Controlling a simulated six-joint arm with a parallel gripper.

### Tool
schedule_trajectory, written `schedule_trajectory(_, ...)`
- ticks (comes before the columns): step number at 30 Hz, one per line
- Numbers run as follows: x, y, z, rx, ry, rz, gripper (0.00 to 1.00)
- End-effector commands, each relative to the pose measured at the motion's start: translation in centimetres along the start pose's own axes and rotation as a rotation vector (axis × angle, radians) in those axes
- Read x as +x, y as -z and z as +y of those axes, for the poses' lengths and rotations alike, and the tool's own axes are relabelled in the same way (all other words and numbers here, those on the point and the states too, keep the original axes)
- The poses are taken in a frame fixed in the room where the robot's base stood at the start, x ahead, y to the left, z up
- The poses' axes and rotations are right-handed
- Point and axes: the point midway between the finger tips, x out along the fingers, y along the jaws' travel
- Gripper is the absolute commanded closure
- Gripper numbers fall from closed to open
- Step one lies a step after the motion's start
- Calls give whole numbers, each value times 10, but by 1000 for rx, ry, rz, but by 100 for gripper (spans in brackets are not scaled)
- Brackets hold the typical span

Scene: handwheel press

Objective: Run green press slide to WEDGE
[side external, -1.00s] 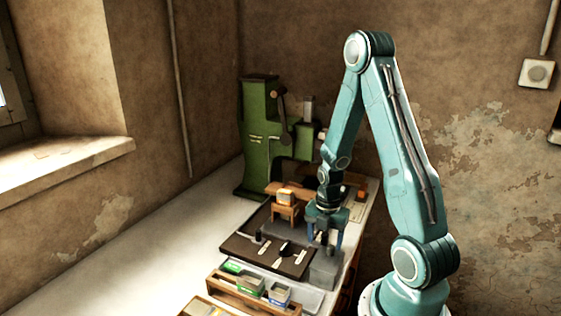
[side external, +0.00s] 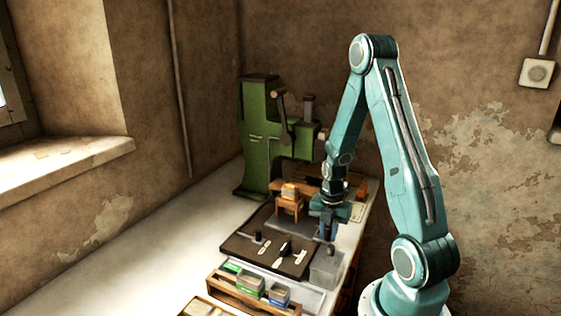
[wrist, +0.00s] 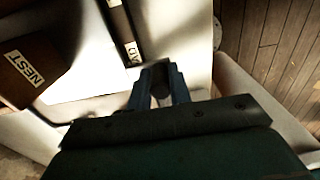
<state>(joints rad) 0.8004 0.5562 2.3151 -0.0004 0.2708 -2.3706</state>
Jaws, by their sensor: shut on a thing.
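The green press (side external: 260,140) stands upright at the back of the bench, with a dark lever arm on its front. My gripper (side external: 327,236) is low over the right side of the bench, in front of and to the right of the press. In the wrist view my gripper (wrist: 160,88) has its two blue fingers closed on a dark round knob (wrist: 160,76). What the knob is fixed to is hidden below. I cannot make out a handwheel or the word WEDGE in either view.
A dark board (side external: 267,254) with black knobs and pale labels lies left of my gripper. A small wooden stand (side external: 290,205) is behind it. A grey box (side external: 325,268) is just in front. A wooden tray (side external: 253,294) holds small boxes. A brown NEST block (wrist: 35,70) lies left in the wrist view.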

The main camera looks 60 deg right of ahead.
Motion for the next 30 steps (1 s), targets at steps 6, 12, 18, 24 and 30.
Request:
schedule_trajectory(6, 0, -20, 0, 2, 0, -3, 94)
schedule_trajectory(12, 0, -37, 0, 2, -1, -3, 94)
schedule_trajectory(18, 0, -54, 0, 2, 0, -3, 94)
schedule_trajectory(24, -1, -71, 0, 2, -1, -3, 94)
schedule_trajectory(30, -1, -87, 0, 2, -1, -3, 94)
